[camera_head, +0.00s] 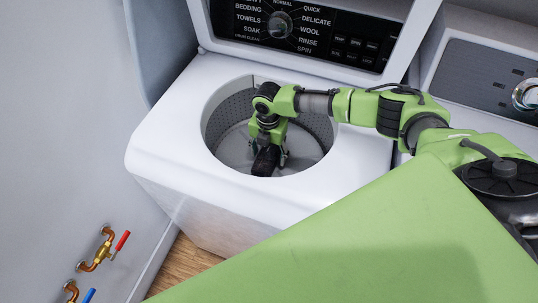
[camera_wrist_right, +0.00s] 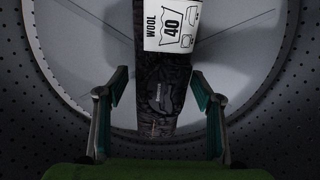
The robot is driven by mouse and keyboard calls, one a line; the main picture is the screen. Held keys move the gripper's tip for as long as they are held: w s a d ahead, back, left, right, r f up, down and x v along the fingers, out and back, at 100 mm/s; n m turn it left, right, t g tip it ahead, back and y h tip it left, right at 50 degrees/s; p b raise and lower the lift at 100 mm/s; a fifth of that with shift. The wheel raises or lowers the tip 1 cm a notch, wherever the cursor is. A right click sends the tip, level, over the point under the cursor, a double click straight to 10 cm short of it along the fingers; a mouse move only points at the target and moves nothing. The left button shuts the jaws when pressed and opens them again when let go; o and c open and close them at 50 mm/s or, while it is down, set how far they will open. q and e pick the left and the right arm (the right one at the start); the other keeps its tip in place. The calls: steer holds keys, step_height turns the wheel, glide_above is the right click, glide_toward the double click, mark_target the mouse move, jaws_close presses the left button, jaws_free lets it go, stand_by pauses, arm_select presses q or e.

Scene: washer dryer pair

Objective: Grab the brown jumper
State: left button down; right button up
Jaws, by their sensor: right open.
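A dark, folded garment, taken to be the brown jumper, stands in the open washer drum (camera_head: 224,113). It shows in the head view (camera_head: 264,163) and in the right wrist view (camera_wrist_right: 166,75). It looks nearly black in the shade. My right gripper (camera_head: 268,157) reaches down into the drum at the garment. In the right wrist view its open fingers (camera_wrist_right: 160,90) stand on either side of the garment's near end, with gaps between. My left gripper is out of view.
The round rim of the white washer (camera_head: 165,140) surrounds my right gripper. The raised lid and control panel (camera_head: 300,30) stand behind. A second machine (camera_head: 490,75) is at the right. Pipes with a red-handled valve (camera_head: 104,250) are on the left wall.

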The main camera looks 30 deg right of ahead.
steer(key=c, duration=1.6)
steer(key=shift+o, duration=0.2)
steer(key=shift+r, duration=0.1)
